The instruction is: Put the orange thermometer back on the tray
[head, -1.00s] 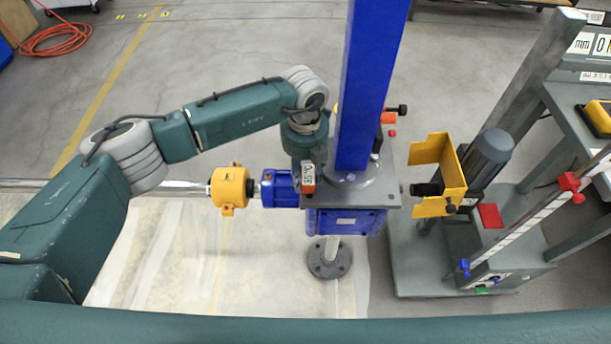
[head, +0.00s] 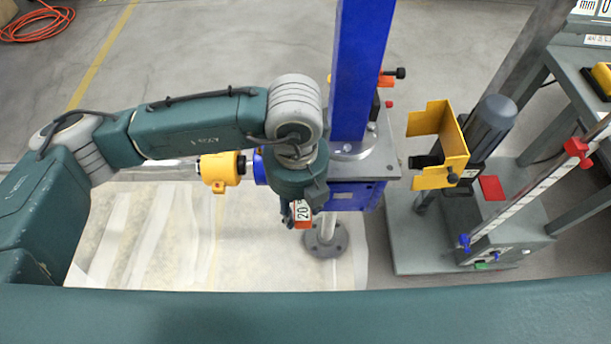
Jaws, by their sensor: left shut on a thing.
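My left arm comes in from the left, and its gripper (head: 300,212) points down in front of the blue screw jack. The wrist above hides most of the fingers and the top of the thermometer. The thermometer shows in front of the jack's blue gearbox, above the pale floor sheet. I cannot make out a tray in this view. My right gripper is not in view.
The jack's blue column (head: 362,70) rises beside my wrist, with a yellow coupling (head: 220,172) at left and a round grey foot (head: 326,238) below. A yellow guard (head: 440,145) and grey motor stand (head: 493,125) are at right. Pale sheeting (head: 165,240) covers the floor at left.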

